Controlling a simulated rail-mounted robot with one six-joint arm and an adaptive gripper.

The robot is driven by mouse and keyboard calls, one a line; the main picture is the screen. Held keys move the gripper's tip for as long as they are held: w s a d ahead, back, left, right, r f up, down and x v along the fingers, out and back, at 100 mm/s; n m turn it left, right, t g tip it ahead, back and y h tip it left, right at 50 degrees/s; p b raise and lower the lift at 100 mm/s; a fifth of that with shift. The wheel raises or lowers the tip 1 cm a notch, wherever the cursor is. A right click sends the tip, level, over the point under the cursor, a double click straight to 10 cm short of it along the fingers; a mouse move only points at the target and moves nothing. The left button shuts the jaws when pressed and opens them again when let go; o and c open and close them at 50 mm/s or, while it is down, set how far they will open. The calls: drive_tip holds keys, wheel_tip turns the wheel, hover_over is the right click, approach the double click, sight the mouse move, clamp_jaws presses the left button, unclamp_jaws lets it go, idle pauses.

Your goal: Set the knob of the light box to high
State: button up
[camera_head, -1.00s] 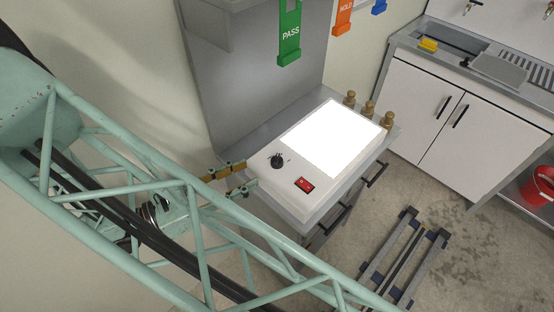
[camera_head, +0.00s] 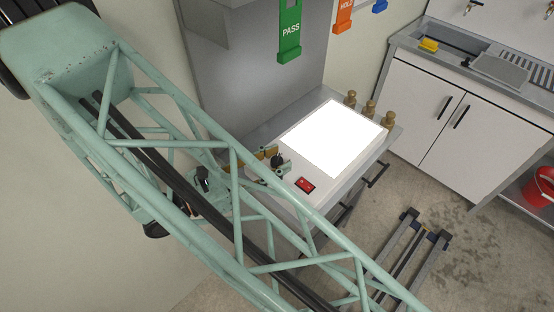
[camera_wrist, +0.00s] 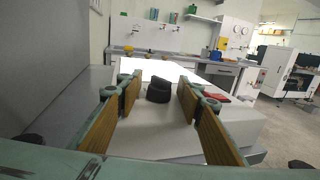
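The light box (camera_head: 315,195) is a white box with a brightly lit panel (camera_head: 333,137). Its black knob (camera_head: 277,159) stands on the near part of the top, and a red switch (camera_head: 305,185) sits beside it. In the wrist view the knob (camera_wrist: 159,91) stands between the tips of my gripper's two wood-faced fingers, with a gap on each side. My gripper (camera_wrist: 158,98) is open around the knob and does not appear to touch it. In the head view my gripper (camera_head: 275,161) is partly hidden by my arm. The knob's pointer and markings cannot be made out.
Several brass-coloured weights (camera_head: 368,108) stand behind the light panel. A grey upright panel (camera_head: 255,70) rises at the left of the box, with a green PASS tag (camera_head: 290,32). A sink counter (camera_head: 480,95) stands at the right.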

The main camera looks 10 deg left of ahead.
drive_tip(key=shift+w+d, duration=0.2)
drive_tip(key=shift+c, duration=0.5)
drive_tip(key=c, duration=0.7)
drive_tip(key=shift+c, duration=0.2)
drive_tip(key=shift+m+g+h+p, duration=0.35)
drive_tip(key=shift+m+g+h, duration=0.35)
drive_tip(key=shift+g, duration=0.2)
drive_tip(key=o, duration=0.8)
drive_tip(key=shift+o, duration=0.2)
drive_tip(key=shift+v, duration=3.8)
